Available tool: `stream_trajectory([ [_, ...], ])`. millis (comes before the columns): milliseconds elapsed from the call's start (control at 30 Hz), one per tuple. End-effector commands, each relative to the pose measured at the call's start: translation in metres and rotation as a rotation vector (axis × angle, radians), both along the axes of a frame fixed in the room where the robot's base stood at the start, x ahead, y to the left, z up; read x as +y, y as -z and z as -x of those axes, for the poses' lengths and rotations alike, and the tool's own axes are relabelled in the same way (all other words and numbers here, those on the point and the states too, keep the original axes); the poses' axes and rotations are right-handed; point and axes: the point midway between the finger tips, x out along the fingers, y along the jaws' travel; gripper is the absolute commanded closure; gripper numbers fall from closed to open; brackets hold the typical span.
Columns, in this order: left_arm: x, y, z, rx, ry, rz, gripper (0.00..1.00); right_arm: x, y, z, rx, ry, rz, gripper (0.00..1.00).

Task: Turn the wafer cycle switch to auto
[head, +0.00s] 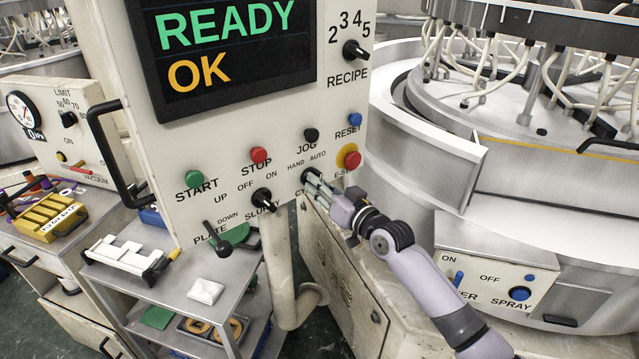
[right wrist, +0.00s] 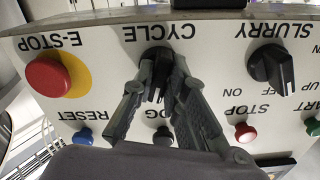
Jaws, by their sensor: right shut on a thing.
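The wafer cycle switch (head: 306,174) is a black knob low on the white control panel, under the HAND and AUTO labels in the head view. My right gripper (head: 313,182) reaches it from the lower right and is shut on it. In the right wrist view, upside down, the knob (right wrist: 157,56) sits by the word CYCLE between the two fingers of my right gripper (right wrist: 162,78). The fingers hide part of the knob and the HAND and AUTO labels there. I cannot tell which label the knob points to. My left gripper is not in view.
The red E-stop (head: 348,157) on its yellow disc is close right of the switch. The slurry knob (head: 263,200) is to its left, the black jog button (head: 311,135) above. A grey cart (head: 190,285) stands below left; a round steel machine (head: 430,150) stands right.

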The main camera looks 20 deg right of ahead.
Motion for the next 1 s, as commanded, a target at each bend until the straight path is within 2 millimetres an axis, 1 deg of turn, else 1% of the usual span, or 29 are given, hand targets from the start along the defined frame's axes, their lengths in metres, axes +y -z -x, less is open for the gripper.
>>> stream_trajectory([
  [200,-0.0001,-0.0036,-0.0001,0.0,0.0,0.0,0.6,-0.0001,0.0,0.0003,0.051,0.001,-0.13,1.0],
  [433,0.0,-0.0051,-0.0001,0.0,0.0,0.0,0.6,0.0004,0.0002,0.0004,0.082,0.001,-0.212,1.0],
  [1000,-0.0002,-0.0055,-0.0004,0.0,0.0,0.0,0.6,0.0005,0.0003,0.0003,0.094,0.0,-0.243,1.0],
])
